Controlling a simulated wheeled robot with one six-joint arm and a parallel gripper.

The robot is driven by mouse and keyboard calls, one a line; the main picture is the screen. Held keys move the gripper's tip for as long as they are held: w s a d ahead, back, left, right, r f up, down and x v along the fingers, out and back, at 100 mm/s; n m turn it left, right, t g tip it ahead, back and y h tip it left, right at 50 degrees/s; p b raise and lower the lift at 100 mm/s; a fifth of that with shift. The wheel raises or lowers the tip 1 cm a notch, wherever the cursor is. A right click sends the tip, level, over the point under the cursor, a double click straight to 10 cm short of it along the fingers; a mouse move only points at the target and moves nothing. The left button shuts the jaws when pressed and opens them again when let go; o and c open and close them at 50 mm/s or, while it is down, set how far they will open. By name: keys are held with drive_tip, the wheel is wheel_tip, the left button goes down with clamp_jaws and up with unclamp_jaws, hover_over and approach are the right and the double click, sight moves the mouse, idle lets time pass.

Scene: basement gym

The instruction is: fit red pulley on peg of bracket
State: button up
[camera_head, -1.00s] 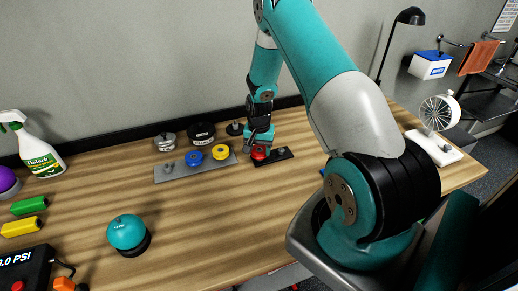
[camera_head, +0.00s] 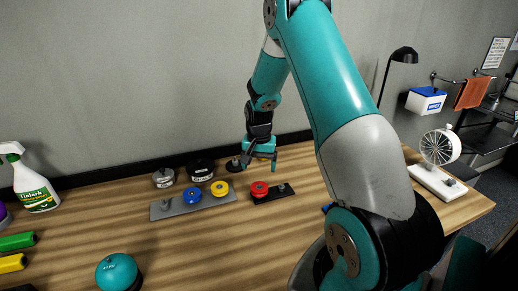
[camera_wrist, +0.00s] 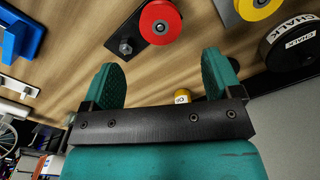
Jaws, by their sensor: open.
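The red pulley (camera_head: 259,189) lies flat at the left end of the black bracket (camera_head: 270,196). In the wrist view, the red pulley (camera_wrist: 153,14) has a grey peg end showing in its centre hole, so it sits around that peg. A bolt head (camera_wrist: 126,46) stands at the bracket's other end. My gripper (camera_head: 261,165) is open and empty, raised above and behind the pulley, apart from it. In the wrist view its two teal fingers (camera_wrist: 160,78) are spread wide with nothing between them.
A grey plate (camera_head: 170,210) left of the bracket carries a blue pulley (camera_head: 192,194) and a yellow pulley (camera_head: 220,188). Black chalk (camera_head: 200,170) and metal (camera_head: 163,178) round containers stand behind. The table front is mostly clear; a teal dome (camera_head: 117,271) sits front left.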

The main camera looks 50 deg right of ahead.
wheel_tip(320, 180, up, 8)
drive_tip(key=b, duration=0.1)
idle(0.4)
drive_tip(key=s+a+r+n+t+y, duration=0.15)
drive_tip(key=a+r+n, duration=0.25)
drive_tip(key=a, duration=0.6)
drive_tip(key=s+a+r+n+g, duration=0.1)
drive_tip(key=s+a+r+n, duration=0.25)
drive_tip(key=a, duration=0.55)
drive_tip(key=s+a+r+n+y, duration=0.1)
drive_tip(key=s+a+r+n, duration=0.1)
drive_tip(key=s+a+n, duration=0.3)
drive_tip(key=s+a+r+n+y, duration=0.1)
drive_tip(key=s+a+r+n, duration=0.2)
drive_tip(key=s+a+n, duration=0.3)
drive_tip(key=s+a, duration=0.4)
drive_tip(key=s, duration=0.3)
drive_tip(key=shift+a+y, duration=0.35)
drive_tip(key=shift+a, duration=0.05)
drive_tip(key=shift+w, duration=0.1)
